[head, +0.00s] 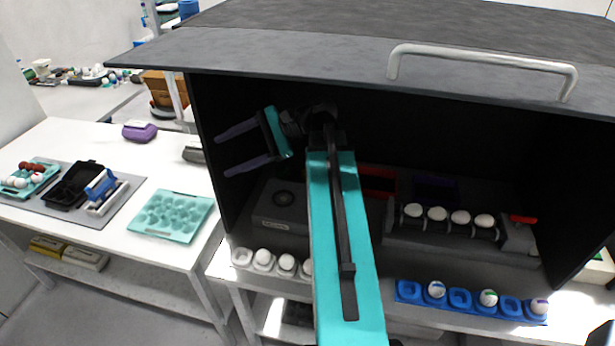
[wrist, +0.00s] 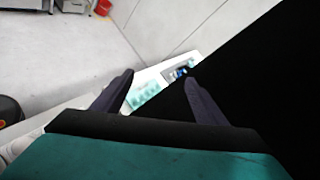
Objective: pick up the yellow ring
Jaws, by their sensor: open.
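I cannot make out a yellow ring in either view. My gripper (head: 222,156) is open and empty, in front of the dark left inner wall of a black hooded cabinet (head: 440,50). Its two dark fingers point left in the head view. In the wrist view my gripper (wrist: 158,76) shows its fingers apart with nothing between them. Beyond them are a white table with a teal tray and the cabinet's black wall. My teal arm hides the middle of the cabinet.
A blue egg tray (head: 460,298) with several eggs lies at the cabinet's front. A white-egg row (head: 264,260) stands left of my arm. A teal egg tray (head: 172,216) lies on the left white table (head: 115,165). A handle (head: 480,58) juts from the hood.

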